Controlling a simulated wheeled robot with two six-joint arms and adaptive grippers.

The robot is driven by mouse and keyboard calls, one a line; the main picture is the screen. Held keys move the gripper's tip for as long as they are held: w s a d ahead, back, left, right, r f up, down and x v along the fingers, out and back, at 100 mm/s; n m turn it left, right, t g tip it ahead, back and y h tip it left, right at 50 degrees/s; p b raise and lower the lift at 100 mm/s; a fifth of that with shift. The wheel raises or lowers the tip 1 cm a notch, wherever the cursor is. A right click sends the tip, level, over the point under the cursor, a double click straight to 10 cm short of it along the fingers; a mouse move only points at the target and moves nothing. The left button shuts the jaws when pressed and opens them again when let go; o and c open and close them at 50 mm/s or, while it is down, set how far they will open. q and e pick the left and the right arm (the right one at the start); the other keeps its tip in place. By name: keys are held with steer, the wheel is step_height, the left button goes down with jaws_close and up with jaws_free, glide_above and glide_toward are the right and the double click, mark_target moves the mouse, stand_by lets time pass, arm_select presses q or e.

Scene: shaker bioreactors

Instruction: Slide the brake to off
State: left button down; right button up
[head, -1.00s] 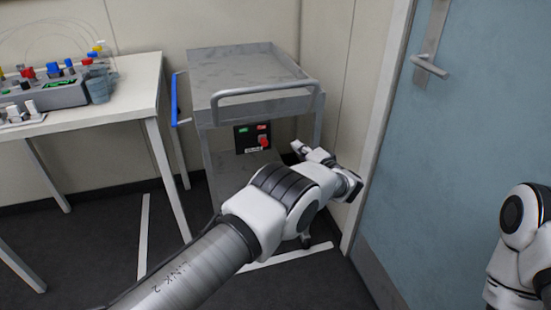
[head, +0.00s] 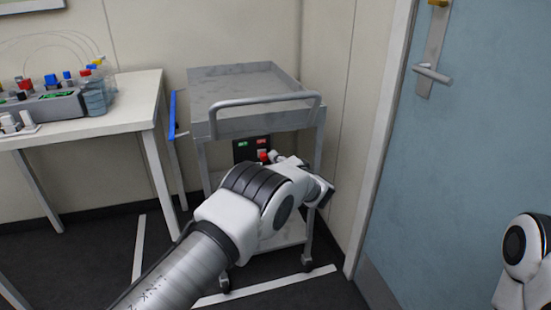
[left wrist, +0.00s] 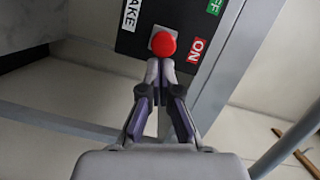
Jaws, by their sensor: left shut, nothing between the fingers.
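The brake is a black panel (head: 240,154) under the cart's top tray, with a green label at left and a red one at right. Its red knob (head: 263,156) is on the red-label side. In the left wrist view the red knob (left wrist: 163,43) is nearer the red ON label (left wrist: 197,50) than the green OFF label (left wrist: 213,6). My left gripper (head: 274,157) is shut and empty, just right of the knob. In the wrist view its fingertips (left wrist: 160,65) are right at the knob's edge; I cannot tell whether they touch. My right gripper is out of view.
The grey cart (head: 240,88) has a push handle (head: 265,99) above the panel. A white table (head: 95,118) with lab gear stands at left. A blue door (head: 480,150) is at right. A wall is close behind the cart.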

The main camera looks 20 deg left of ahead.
arm_select(q)
steer(key=shift+r, duration=0.1)
steer(key=a+p, duration=0.1)
steer(key=s+p, duration=0.1)
steer(key=p, duration=0.1)
steer(key=shift+s+a+r, duration=0.1)
steer(key=shift+a+r, duration=0.25)
steer(key=shift+a, duration=0.05)
steer(key=s+a+p, duration=0.2)
steer(key=a, duration=0.1)
steer(key=shift+s+a+f, duration=0.2)
steer(key=shift+s+a, duration=0.05)
steer(key=shift+f, duration=0.25)
glide_toward(248, 154)
steer(key=v, duration=0.2)
steer(key=shift+s+d+r, duration=0.1)
steer(key=shift+s+d, duration=0.1)
steer(key=shift+s, duration=0.05)
